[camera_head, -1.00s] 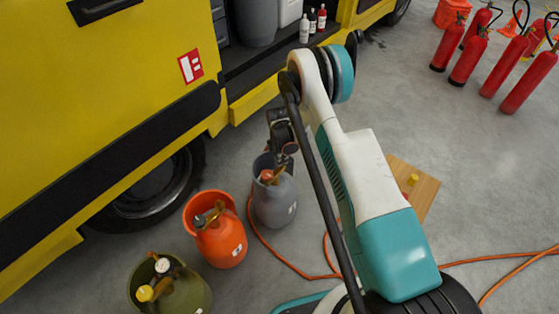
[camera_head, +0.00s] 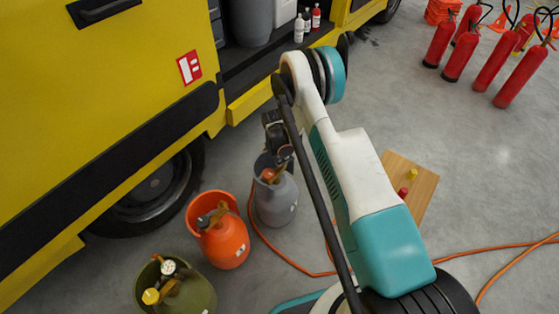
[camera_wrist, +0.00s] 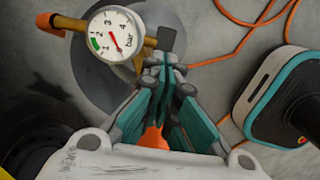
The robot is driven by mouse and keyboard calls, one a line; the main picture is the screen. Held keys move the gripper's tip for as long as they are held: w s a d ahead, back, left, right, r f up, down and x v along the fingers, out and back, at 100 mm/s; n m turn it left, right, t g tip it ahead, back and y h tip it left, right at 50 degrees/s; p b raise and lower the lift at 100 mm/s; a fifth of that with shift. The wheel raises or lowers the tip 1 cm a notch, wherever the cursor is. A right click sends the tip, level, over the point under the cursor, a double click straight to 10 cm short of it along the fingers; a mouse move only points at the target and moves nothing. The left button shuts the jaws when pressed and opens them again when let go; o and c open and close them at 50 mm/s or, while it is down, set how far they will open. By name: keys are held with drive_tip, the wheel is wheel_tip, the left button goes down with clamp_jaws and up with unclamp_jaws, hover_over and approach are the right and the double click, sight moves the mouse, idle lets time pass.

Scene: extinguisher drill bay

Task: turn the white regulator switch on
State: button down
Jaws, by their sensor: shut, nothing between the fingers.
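A grey gas bottle (camera_head: 276,203) stands on the floor, with a brass regulator and an orange-red knob (camera_head: 268,175) on top. In the head view my gripper (camera_head: 283,153) is over the grey bottle's top.
The yellow truck (camera_head: 110,80) is behind. An orange hose (camera_head: 300,268) crosses the floor. Red extinguishers (camera_head: 460,55) stand at the far right, with clear floor before them.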

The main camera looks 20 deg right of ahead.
drive_tip(key=shift+a+f, duration=0.1)
drive_tip(key=shift+f, duration=0.1)
drive_tip(key=f, duration=0.1)
drive_tip(key=f+h, duration=0.1)
drive_tip(key=f, duration=0.1)
drive_tip(key=shift+a+f, duration=0.35)
idle(0.4)
drive_tip(key=shift+r, duration=0.15)
idle(1.4)
